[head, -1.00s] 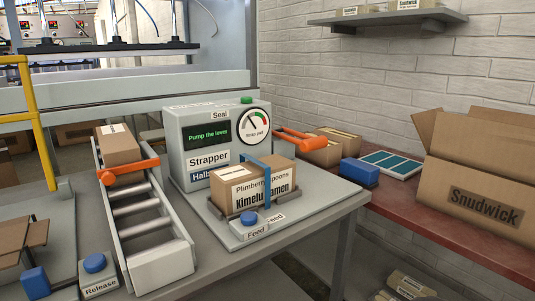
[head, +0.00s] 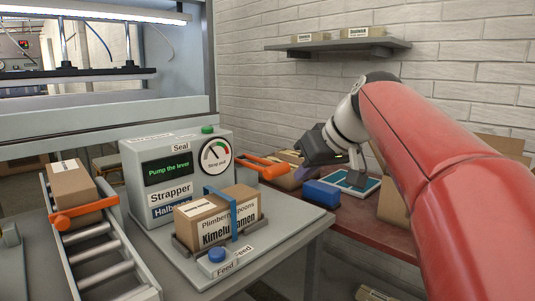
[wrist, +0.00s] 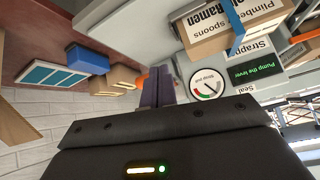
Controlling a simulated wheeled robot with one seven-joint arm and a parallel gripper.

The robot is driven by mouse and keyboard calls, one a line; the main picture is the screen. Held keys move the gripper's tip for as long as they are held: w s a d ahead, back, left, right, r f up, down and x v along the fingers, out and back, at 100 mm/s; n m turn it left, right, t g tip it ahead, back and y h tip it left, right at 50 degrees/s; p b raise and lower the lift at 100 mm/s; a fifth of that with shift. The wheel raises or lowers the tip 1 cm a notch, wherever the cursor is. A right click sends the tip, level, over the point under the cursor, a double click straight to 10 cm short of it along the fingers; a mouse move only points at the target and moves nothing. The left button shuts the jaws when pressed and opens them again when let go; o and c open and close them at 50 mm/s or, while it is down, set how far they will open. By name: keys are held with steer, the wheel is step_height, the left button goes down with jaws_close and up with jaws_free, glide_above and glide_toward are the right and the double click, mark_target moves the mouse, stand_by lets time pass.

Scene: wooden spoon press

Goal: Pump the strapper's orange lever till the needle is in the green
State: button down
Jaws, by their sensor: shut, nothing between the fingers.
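The grey strapper (head: 150,160) has a green screen reading "Pump the lever" and a round gauge (head: 216,155). The gauge also shows upside down in the wrist view (wrist: 207,84); its needle is too small to read surely. The orange lever (head: 262,166) sticks out from the strapper's right side. My gripper (head: 300,174) is to the right of the lever, apart from it in the head view. In the wrist view its dark fingers (wrist: 155,85) are together and empty, with a bit of orange lever (wrist: 143,80) showing beside them, partly hidden.
A labelled carton (head: 200,218) with a blue strap sits on the strapper's front. A blue block (head: 321,194), small cartons (head: 285,175) and a blue-panelled tray (head: 360,188) lie on the red bench near my gripper. A roller conveyor (head: 95,258) stands left.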

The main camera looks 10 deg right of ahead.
steer(key=w+d+r+n+t+y, duration=0.1)
steer(key=w+d+r+n+y, duration=0.1)
steer(key=w+r, duration=0.5)
steer(key=shift+w+d+r+n+p, duration=0.15)
steer(key=shift+d+r+n+p, duration=0.2)
steer(key=shift+d+r+n, duration=0.5)
steer(key=shift+d+f+m, duration=0.15)
steer(key=shift+f+m, duration=0.05)
steer(key=shift+m, duration=0.05)
steer(key=s+f+b+x, duration=0.1)
steer(key=f+x, duration=0.1)
steer(key=x, duration=1.1)
steer(key=shift+d, duration=0.4)
steer(key=shift+s+r, duration=0.1)
steer(key=shift+s, duration=0.05)
